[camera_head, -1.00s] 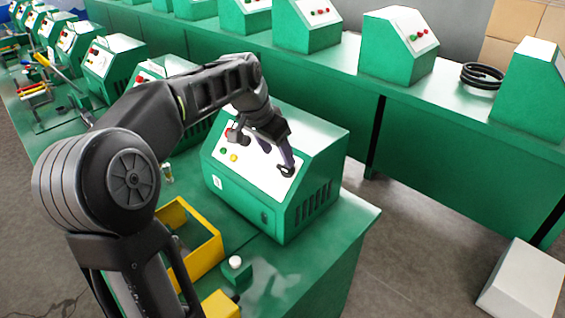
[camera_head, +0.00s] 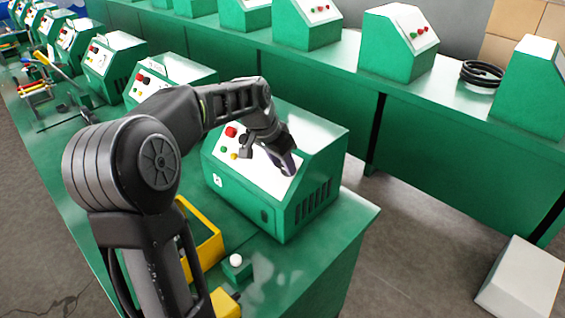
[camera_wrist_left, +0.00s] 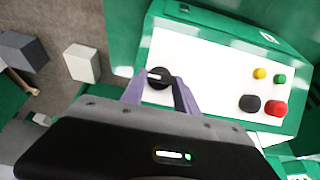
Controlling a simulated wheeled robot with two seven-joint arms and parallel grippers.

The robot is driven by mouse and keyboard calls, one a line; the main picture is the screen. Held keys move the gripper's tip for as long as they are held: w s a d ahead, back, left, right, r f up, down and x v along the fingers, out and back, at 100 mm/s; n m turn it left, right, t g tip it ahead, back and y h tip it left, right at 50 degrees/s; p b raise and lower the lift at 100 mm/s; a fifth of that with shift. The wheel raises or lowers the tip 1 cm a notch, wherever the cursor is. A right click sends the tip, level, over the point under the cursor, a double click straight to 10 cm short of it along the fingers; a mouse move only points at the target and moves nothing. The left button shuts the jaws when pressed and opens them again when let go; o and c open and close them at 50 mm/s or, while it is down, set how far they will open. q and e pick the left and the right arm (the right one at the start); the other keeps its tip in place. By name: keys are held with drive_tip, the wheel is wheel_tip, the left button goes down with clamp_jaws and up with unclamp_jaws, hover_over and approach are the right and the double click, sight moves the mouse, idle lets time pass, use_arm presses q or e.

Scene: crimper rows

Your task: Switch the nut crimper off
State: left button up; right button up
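The nut crimper is a green box (camera_head: 247,207) with a sloped white panel, at the front end of the bench in the head view. In the left wrist view the panel (camera_wrist_left: 215,65) carries a black rotary knob (camera_wrist_left: 158,77) with a pale mark, plus red (camera_wrist_left: 276,108), black (camera_wrist_left: 250,104), yellow (camera_wrist_left: 259,73) and green (camera_wrist_left: 280,79) buttons. My left gripper (camera_head: 286,163) is over the panel's right end. In the wrist view its purple-grey fingers (camera_wrist_left: 159,85) are apart, either side of the knob; contact is not clear. My right gripper is not in view.
A yellow bin (camera_head: 209,247) and a small green box with a white button (camera_head: 236,261) stand in front of the crimper. Similar green machines (camera_head: 113,62) line the bench behind and the far bench. A black coiled hose (camera_head: 482,73) lies on the far bench.

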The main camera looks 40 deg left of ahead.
use_arm(q)
clamp_jaws()
drive_tip(key=shift+a+n, duration=0.1)
drive_tip(key=shift+n, duration=0.3)
drive_tip(key=shift+a+n+h, duration=0.2)
drive_tip(key=shift+n+h, duration=0.6)
drive_tip(key=shift+n, duration=0.3)
drive_tip(key=n+h+b, duration=0.1)
drive_tip(key=n, duration=0.2)
drive_tip(key=shift+a+f, duration=0.15)
drive_tip(key=n+h+b, duration=0.1)
drive_tip(key=n, duration=0.1)
drive_tip(key=n+t+h+b, duration=0.1)
drive_tip(key=n, duration=0.1)
drive_tip(key=shift+s+a+f+n+t, duration=0.2)
drive_tip(key=shift+n+t, duration=0.1)
drive_tip(key=shift+n, duration=0.1)
drive_tip(key=n+t+b, duration=0.1)
drive_tip(key=n, duration=0.1)
drive_tip(key=n+t+h+b, duration=0.1)
drive_tip(key=n, duration=0.1)
drive_tip(key=shift+s+f+n, duration=0.1)
drive_tip(key=shift+s+n, duration=0.05)
drive_tip(key=shift+n, duration=0.25)
drive_tip(key=shift+b, duration=0.3)
